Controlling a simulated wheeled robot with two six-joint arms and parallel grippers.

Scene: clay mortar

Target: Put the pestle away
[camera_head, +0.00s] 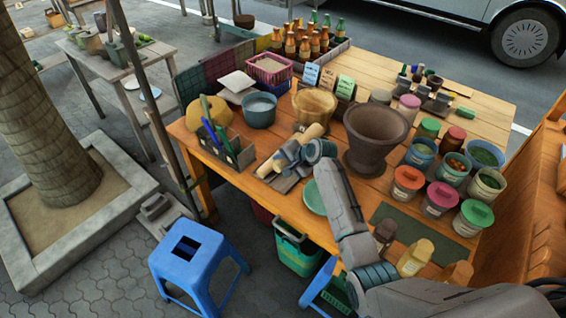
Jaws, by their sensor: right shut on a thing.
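The pestle (313,131) is a light wooden rod. It lies slantwise near the table's front left edge, with its ends showing on both sides of my right gripper (284,159). My right gripper is shut on the pestle. The fingers hide its middle, and I cannot tell whether it touches the dark surface (285,184) below. The brown clay mortar (374,140) stands upright to the right of the gripper, apart from the pestle. My left gripper is not in view.
A utensil box (238,156) stands left of the gripper. Behind are a grey-blue pot (259,110) and a wooden bowl (314,107). Several lidded tubs (407,184) crowd the right side of the wooden table (480,112). A blue stool (190,254) stands on the ground in front.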

